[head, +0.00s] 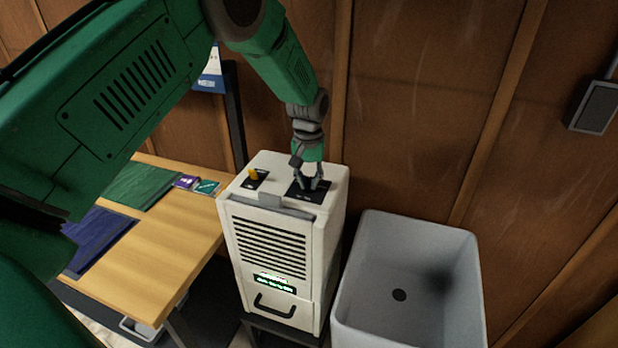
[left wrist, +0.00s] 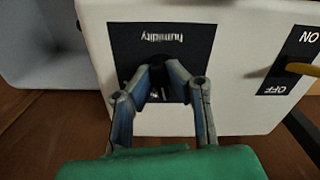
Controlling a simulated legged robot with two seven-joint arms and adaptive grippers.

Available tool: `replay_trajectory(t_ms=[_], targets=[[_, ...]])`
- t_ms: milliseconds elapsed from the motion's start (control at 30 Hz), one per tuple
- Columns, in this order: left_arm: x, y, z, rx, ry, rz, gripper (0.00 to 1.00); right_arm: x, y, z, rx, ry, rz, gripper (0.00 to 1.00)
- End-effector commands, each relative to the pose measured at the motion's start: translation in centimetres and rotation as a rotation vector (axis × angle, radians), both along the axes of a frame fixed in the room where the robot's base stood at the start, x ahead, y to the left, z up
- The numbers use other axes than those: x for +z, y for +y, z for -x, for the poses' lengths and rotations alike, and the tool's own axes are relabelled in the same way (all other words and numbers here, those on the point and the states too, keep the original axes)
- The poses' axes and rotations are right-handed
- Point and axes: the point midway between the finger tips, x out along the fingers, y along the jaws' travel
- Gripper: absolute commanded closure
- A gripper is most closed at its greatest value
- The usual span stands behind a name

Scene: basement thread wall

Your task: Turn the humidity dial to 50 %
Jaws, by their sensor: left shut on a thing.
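The white dehumidifier (head: 331,215) stands upright with its controls on top. The black humidity plate (head: 299,186) is at the right of its top; in the left wrist view, the plate (left wrist: 185,47) reads "humidity" upside down. My left gripper (head: 310,184) points down at this plate. In the left wrist view its fingers (left wrist: 162,76) are closed around the dark dial, which is mostly hidden between them. The dial's pointer and scale cannot be read. A green lit display (head: 274,283) on the front is too small to read. My right gripper is not in view.
A yellow toggle switch (head: 254,174) on an ON/OFF plate sits left of the dial; it shows in the left wrist view too (left wrist: 302,69). A wooden table (head: 175,240) with cloths stands left, a grey sink (head: 425,300) right. A wooden wall (head: 420,90) is close behind.

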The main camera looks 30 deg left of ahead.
Motion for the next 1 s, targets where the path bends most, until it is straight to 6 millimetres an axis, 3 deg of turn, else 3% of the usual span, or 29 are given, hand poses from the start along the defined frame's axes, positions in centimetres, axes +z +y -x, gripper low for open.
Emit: replay_trajectory(t_ms=[400,967,1000], targets=[[-0.30,-0.01,0.30,-0.200,0.006,0.005,1.00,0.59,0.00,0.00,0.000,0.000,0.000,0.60],[-0.34,0.17,0.33,-0.232,0.007,0.004,1.00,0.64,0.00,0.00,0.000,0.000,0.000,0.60],[-0.34,0.18,0.34,-0.232,0.007,0.004,0.85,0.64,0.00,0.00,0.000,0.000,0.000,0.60]])
